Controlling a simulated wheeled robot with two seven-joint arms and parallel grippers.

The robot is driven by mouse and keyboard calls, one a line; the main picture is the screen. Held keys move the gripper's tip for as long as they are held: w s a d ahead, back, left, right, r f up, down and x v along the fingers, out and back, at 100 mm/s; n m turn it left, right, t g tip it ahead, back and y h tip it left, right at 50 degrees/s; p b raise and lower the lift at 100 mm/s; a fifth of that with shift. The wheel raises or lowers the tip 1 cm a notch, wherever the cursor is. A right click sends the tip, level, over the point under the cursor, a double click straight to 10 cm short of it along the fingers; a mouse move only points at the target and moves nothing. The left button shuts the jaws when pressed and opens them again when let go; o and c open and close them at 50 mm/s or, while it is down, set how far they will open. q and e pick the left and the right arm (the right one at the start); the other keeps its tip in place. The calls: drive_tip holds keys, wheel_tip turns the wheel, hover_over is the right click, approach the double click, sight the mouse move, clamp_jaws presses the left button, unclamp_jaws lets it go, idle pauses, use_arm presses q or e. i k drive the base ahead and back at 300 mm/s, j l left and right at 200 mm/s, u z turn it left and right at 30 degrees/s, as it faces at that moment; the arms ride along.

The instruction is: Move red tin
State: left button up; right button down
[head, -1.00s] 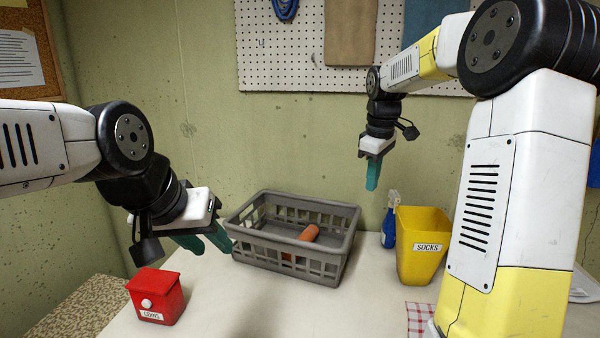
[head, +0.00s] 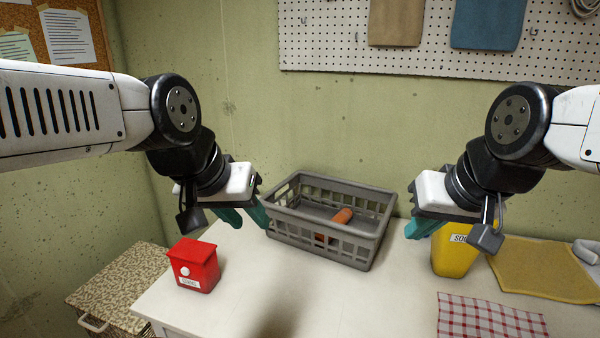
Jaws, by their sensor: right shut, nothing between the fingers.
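The red tin (head: 195,264) has a lid, a white knob and a white label on its front. It stands upright on the left part of the white table, near the edge. My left gripper (head: 242,218) is above and to the right of the tin, apart from it. Its teal fingers are spread with nothing between them. My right gripper (head: 420,232) is far to the right of the tin, in front of the yellow bin. Its teal fingers are together and empty.
A grey crate (head: 318,236) with an orange cylinder (head: 342,215) inside stands behind the middle of the table. The yellow bin (head: 455,259) is partly hidden by my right arm. A checked cloth (head: 490,318) and a yellow cloth (head: 540,268) lie at right. The table's front middle is clear.

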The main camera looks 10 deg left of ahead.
sight(202, 279)
drive_tip(key=j+u, duration=0.15)
drive_tip(key=u, duration=0.95)
drive_tip(key=j+u, duration=0.25)
drive_tip(key=j, duration=0.5)
